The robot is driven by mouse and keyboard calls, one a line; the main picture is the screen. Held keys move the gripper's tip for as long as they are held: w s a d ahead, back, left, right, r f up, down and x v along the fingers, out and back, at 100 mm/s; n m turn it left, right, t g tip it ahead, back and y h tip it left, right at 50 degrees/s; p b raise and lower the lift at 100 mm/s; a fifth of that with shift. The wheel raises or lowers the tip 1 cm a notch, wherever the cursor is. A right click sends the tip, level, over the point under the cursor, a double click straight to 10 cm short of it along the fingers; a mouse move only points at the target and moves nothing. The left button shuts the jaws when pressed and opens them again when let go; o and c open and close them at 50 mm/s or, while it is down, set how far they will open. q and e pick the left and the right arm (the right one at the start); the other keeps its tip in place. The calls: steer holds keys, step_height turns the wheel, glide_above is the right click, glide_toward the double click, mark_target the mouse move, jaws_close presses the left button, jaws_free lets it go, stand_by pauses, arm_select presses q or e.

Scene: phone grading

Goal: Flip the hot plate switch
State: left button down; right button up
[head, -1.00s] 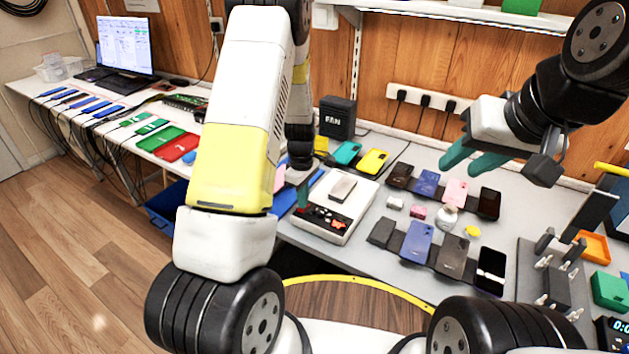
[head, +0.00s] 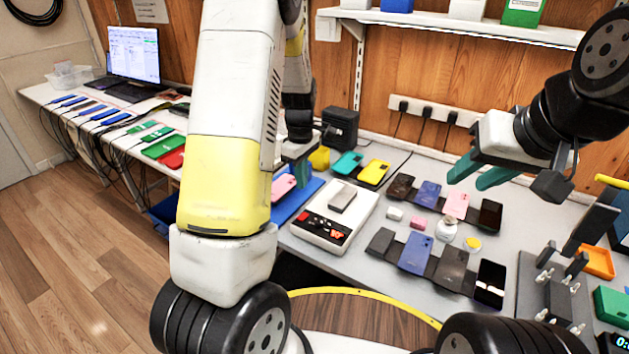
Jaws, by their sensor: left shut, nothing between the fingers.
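The hot plate (head: 352,224) is a white box on the grey bench with a dark front panel (head: 326,228). A red switch-like part (head: 303,217) is at the panel's left, and red-orange controls (head: 336,235) are at its right. I cannot tell the switch's position. A grey phone-like slab (head: 342,197) lies on top. My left gripper (head: 303,178) is shut and empty, above the blue mat just left of and behind the hot plate, apart from the panel. My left arm hides part of the bench. My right gripper (head: 480,175) is open and empty above the phones at right.
A pink phone (head: 283,187) lies on the blue mat (head: 296,205). A black fan box (head: 340,127) stands behind. A grey fixture (head: 555,290) stands at right.

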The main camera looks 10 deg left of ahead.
arm_select(q)
steer(key=shift+r, duration=1.55)
steer(key=shift+r, duration=0.1)
